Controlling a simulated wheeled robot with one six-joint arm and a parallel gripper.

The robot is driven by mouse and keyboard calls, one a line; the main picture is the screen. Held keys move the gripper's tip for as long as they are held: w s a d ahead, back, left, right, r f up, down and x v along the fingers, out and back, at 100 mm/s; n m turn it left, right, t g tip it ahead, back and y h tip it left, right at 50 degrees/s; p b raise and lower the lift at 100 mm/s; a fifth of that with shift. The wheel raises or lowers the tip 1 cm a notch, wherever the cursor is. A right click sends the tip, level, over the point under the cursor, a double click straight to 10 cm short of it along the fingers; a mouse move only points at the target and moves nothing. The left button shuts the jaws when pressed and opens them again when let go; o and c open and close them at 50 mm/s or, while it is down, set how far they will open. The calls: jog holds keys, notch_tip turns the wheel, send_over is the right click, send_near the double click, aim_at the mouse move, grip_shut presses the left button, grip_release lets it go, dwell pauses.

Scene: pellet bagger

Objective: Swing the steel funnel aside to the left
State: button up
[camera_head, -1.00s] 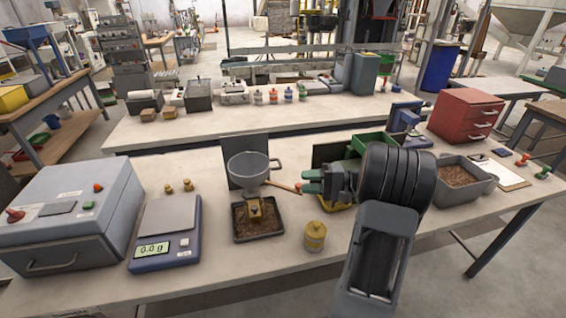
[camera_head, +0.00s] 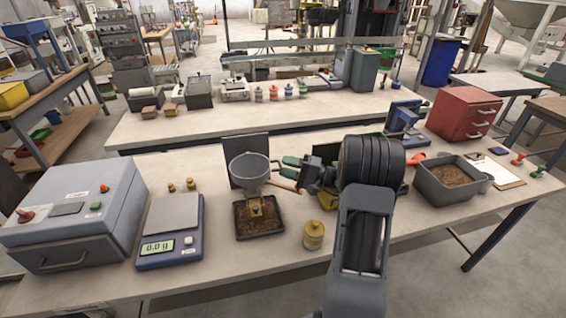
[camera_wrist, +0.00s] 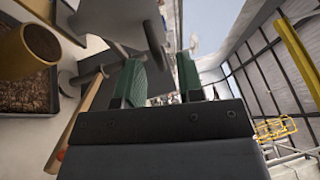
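The steel funnel (camera_head: 248,170) is a grey bowl with a loop handle on its right side. In the wrist view my gripper (camera_wrist: 160,82) is open, with a clear gap between the fingers. The funnel's handle (camera_wrist: 155,45) appears just ahead of that gap, and the funnel's grey body (camera_wrist: 112,30) lies to the left. Contact cannot be told.
A wooden rod (camera_head: 285,184) with a red end sticks out below my fingers. A scale (camera_head: 171,228) and grey box machine (camera_head: 72,215) are to the left. A pellet bin (camera_head: 452,180) is to the right.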

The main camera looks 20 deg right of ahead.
jog(key=shift+x, duration=0.85)
jog(key=shift+c, duration=0.3)
grip_shut()
